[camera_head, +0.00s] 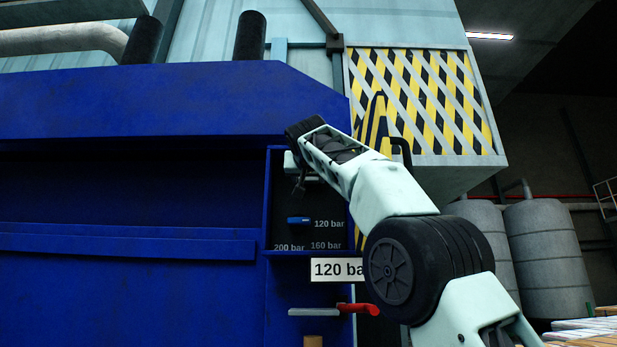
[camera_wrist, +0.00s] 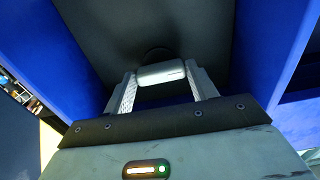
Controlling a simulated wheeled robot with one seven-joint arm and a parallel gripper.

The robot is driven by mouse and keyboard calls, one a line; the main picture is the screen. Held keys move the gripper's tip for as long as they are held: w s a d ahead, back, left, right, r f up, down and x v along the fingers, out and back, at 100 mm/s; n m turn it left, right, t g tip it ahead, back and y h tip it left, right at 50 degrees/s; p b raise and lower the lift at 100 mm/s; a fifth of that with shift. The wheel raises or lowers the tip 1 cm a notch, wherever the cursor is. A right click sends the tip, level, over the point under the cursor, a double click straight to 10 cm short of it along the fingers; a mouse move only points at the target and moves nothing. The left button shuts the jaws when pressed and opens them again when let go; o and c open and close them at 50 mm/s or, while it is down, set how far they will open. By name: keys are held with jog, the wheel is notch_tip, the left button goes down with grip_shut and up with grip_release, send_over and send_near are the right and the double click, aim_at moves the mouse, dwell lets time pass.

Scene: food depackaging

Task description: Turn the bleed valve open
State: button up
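My gripper (camera_head: 299,186) reaches into the upper part of a dark recessed panel (camera_head: 283,234) in the blue machine. In the wrist view, a light grey cylindrical handle (camera_wrist: 161,74) lies crosswise between my two pale fingers, which appear to touch its two ends. A dark round base shows behind it. I cannot tell for sure that this handle is the bleed valve; no label on it is visible. In the head view my wrist hides most of that spot. A red lever (camera_head: 358,309) on a grey bar sits lower down, apart from my gripper.
A small blue pointer (camera_head: 299,220) sits among the 120, 160 and 200 bar marks. A white "120 bar" sign (camera_head: 335,269) hangs below, partly behind my arm. Blue walls (camera_wrist: 268,60) flank the recess closely. A striped yellow-black guard (camera_head: 425,95) stands at the right.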

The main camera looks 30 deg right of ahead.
jog(key=o, duration=0.3)
jog(key=shift+f, duration=0.1)
jog(key=b+v, duration=0.6)
jog(key=v, duration=1.1)
jog(key=shift+b, duration=0.4)
jog(key=shift+s+a, duration=0.1)
jog(key=shift+a, duration=0.05)
